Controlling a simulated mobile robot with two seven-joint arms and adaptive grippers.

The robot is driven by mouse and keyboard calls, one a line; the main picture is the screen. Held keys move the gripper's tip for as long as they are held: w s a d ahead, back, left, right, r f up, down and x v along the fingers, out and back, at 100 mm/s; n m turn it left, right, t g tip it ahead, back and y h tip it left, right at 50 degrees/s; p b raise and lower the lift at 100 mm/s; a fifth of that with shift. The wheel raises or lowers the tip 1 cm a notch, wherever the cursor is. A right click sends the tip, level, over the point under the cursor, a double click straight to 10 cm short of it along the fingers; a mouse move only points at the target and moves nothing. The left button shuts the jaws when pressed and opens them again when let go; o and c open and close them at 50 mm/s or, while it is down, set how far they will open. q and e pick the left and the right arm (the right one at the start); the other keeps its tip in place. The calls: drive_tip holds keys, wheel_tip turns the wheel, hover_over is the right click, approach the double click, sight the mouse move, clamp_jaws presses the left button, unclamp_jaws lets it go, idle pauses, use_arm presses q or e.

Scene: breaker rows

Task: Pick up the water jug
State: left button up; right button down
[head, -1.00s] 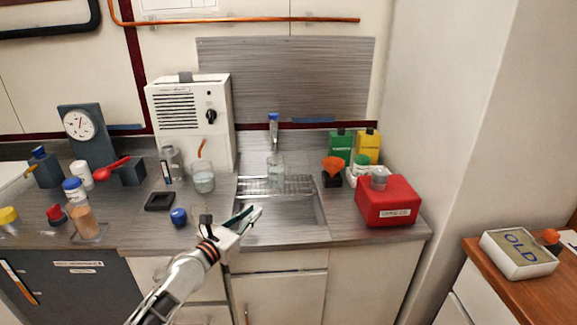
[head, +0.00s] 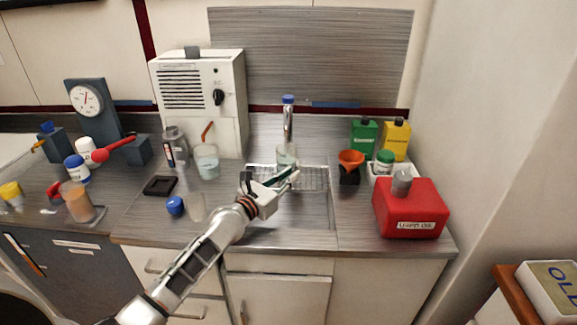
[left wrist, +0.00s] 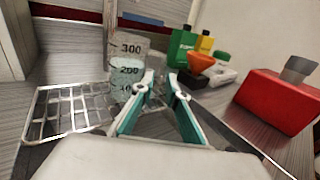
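A clear graduated jug (head: 287,153) with water stands under the tap at the back of the sink rack. In the left wrist view the jug (left wrist: 125,72) shows marks such as 300 and 200, and the left finger overlaps its lower right edge in the picture. My left gripper (head: 285,178) is over the sink, in front of the jug. In the left wrist view its teal-padded fingers (left wrist: 160,80) are apart, with nothing between them. I cannot tell whether a finger touches the jug. My right gripper is not in view.
The wire rack (left wrist: 65,112) and tap (head: 288,120) are close by. An orange funnel (head: 351,158), green bottle (head: 363,138), yellow bottle (head: 396,141) and red used-oil can (head: 410,210) stand right. Another glass of liquid (head: 207,163) stands left.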

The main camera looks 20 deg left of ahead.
sight(300, 165)
use_arm(q)
drive_tip(key=x, duration=0.2)
drive_tip(key=b+x, duration=0.1)
drive_tip(key=x, duration=0.2)
drive_tip(key=shift+s+d+r, duration=0.15)
drive_tip(key=shift+d+r, duration=0.05)
drive_tip(key=shift+r, duration=0.05)
drive_tip(key=shift+r, duration=0.1)
clamp_jaws()
drive_tip(key=shift+r, duration=0.25)
